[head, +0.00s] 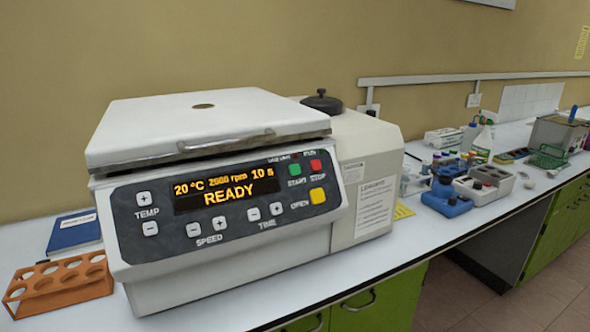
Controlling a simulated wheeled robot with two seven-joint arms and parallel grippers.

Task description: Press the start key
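A white centrifuge (230,280) stands on the bench with its lid (200,120) down. Its dark front panel has a lit display (226,190) reading 20 °C, 2500 rpm or similar, 10 s and READY. The green start key (295,170) is at the panel's upper right, labelled START below. The red stop key (316,165) is just right of it, and the yellow open key (317,196) is below. Neither of my grippers shows in the head view, and nothing covers the keys.
An orange tube rack (60,287) and a blue book (74,232) lie left of the centrifuge. Blue and grey racks, bottles and a spray bottle (484,140) stand farther right. The bench front between is clear, above green cabinets (378,303).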

